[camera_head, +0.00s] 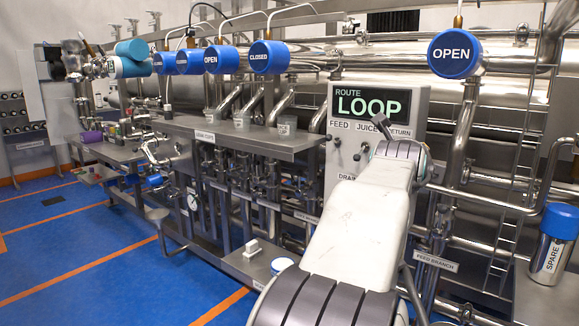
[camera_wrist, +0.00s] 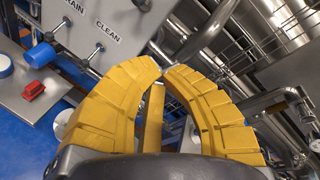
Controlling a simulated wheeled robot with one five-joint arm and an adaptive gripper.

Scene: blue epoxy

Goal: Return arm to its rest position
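My white arm (camera_head: 358,225) reaches forward from the bottom of the head view toward the grey route panel (camera_head: 345,150), whose screen reads LOOP. The arm's far joint covers part of the panel. My gripper is hidden in the head view. In the wrist view my gripper (camera_wrist: 161,69) shows two yellow ribbed fingers curving inward, with their tips almost together. A yellow strip stands between them, and I cannot tell whether it is part of the gripper. I see no separate object held.
Steel pipes and valves crowd behind the panel. A steel shelf (camera_head: 215,133) with cups runs left. A SPARE canister (camera_head: 553,246) stands at right. The wrist view shows a red block (camera_wrist: 34,91) and a blue knob (camera_wrist: 40,54). Blue floor (camera_head: 75,255) is clear at left.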

